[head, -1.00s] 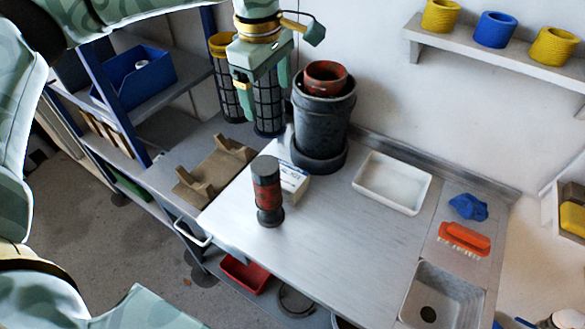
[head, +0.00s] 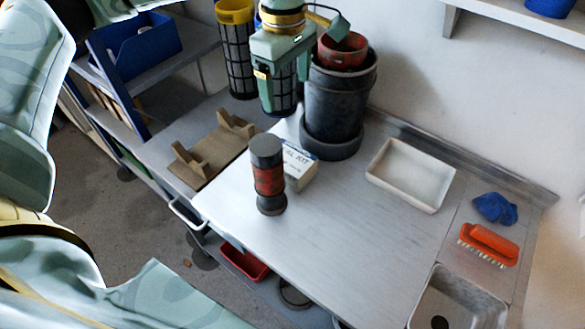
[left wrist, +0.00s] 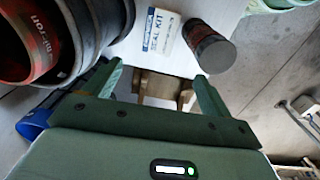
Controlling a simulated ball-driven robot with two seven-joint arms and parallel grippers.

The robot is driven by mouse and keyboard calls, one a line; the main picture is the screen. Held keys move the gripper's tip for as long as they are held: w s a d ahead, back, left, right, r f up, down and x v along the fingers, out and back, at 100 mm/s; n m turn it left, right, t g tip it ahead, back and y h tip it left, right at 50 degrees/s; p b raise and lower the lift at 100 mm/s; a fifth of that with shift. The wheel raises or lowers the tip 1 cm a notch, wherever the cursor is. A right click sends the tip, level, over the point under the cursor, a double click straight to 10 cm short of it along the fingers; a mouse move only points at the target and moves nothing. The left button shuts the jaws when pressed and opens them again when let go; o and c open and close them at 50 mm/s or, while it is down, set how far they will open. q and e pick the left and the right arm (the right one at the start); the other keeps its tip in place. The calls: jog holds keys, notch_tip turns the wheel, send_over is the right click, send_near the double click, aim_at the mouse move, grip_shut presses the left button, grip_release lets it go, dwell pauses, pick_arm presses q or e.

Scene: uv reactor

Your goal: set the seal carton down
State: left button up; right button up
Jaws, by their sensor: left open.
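The seal carton (head: 300,167) is a small white box with blue lettering. It rests on the steel bench, just behind a dark canister with a red band (head: 268,175). My left gripper (head: 286,88) is open and empty, above and behind the carton, apart from it. In the left wrist view the carton (left wrist: 160,32) lies beyond the open fingers (left wrist: 157,82), with the canister (left wrist: 208,48) to its right. The canister hides part of the carton in the head view. My right gripper is not in view.
A white tray (head: 410,175), blue cloth (head: 495,208), orange brush (head: 488,246) and sink (head: 455,300) are farther right. A brown cradle (head: 213,150) is left. The bench's front middle is clear.

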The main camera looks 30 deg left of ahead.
pick_arm(q)
jog(key=b, duration=0.3)
send_over(290, 157)
notch_tip(290, 157, down, 7)
notch_tip(290, 157, down, 16)
jog(key=b, duration=0.6)
jog(key=shift+w+r+b, duration=0.1)
jog(key=shift+r+b, duration=0.15)
jog(key=shift+b, duration=0.15)
jog(key=shift+r, duration=0.1)
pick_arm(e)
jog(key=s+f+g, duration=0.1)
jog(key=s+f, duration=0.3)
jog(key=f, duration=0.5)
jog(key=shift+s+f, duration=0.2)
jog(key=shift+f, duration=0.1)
pick_arm(q)
jog(key=shift+c, duration=0.3)
jog(key=c, duration=0.9)
